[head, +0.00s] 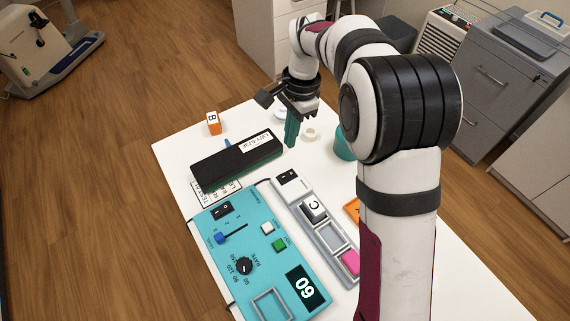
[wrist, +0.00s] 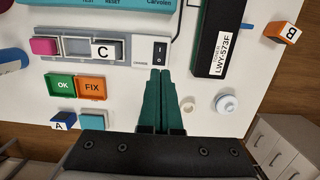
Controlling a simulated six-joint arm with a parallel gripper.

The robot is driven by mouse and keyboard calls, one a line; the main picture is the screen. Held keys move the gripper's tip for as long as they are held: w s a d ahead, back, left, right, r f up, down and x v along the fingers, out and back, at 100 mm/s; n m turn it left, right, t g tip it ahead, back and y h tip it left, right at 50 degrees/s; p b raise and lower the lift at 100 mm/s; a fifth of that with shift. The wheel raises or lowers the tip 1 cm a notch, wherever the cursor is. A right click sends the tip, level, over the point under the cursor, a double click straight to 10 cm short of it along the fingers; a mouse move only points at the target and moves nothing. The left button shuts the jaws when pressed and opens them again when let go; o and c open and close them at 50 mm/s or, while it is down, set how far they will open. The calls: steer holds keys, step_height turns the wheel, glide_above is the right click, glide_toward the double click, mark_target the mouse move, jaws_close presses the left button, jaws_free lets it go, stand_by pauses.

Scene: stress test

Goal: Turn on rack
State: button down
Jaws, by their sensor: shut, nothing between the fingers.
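The grey rack (head: 322,226) lies on the white table beside a cyan panel. It holds a pink block (head: 349,262), an empty slot and a white block marked C (head: 313,208). A black rocker switch (head: 288,177) sits at its far end; it also shows in the wrist view (wrist: 160,50). I cannot tell which way the switch is set. My gripper (head: 291,145) has teal fingers, shut and empty. In the wrist view its fingertips (wrist: 160,72) appear just below the switch end of the rack. In the head view they are apart from the switch, above the table.
The cyan panel (head: 226,258) has its own rocker switch, a slider, a dial and a display reading 60. A black labelled box (head: 230,158) lies beyond it, near an orange B block (head: 213,123). Green OK (wrist: 60,87) and orange FIX (wrist: 92,86) pieces lie beside the rack.

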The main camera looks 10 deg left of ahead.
mark_target(283, 177)
steer(key=f, duration=0.4)
steer(key=s+f, duration=0.1)
steer(key=f, duration=0.3)
steer(key=a+f, duration=0.1)
steer(key=f, duration=0.3)
steer(key=shift+s+a, duration=0.1)
steer(key=shift+s, duration=0.05)
steer(key=shift+f, duration=0.3)
steer(key=shift+w+d+r, duration=0.2)
steer(key=shift+w+d, duration=0.3)
steer(key=shift+d, duration=0.05)
